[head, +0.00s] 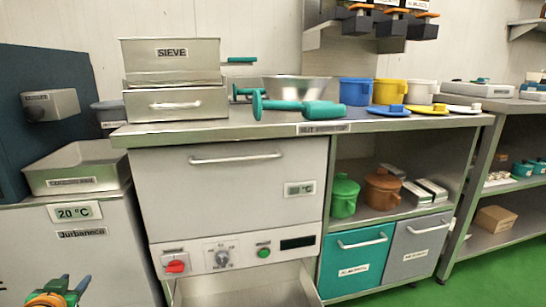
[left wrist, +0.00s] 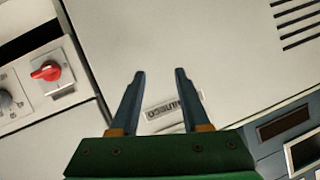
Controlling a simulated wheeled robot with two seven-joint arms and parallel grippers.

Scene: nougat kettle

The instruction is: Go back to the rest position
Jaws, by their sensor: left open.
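My left gripper (head: 58,294) is at the bottom left corner of the head view, in front of the white cabinet (head: 95,250) labelled "Jurbaneco". In the left wrist view its two dark fingers (left wrist: 158,85) stand apart with nothing between them. Beyond the fingers is the light cabinet face with a label, partly covered by a finger. My right gripper is not in view.
A steel counter (head: 240,130) carries a box marked SIEVE (head: 172,62), a steel bowl (head: 295,90), teal tools (head: 300,108) and coloured pots (head: 390,91). Below are a control panel with a red knob (head: 175,264) and an open drawer (head: 245,290). Green floor (head: 495,275) is clear at right.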

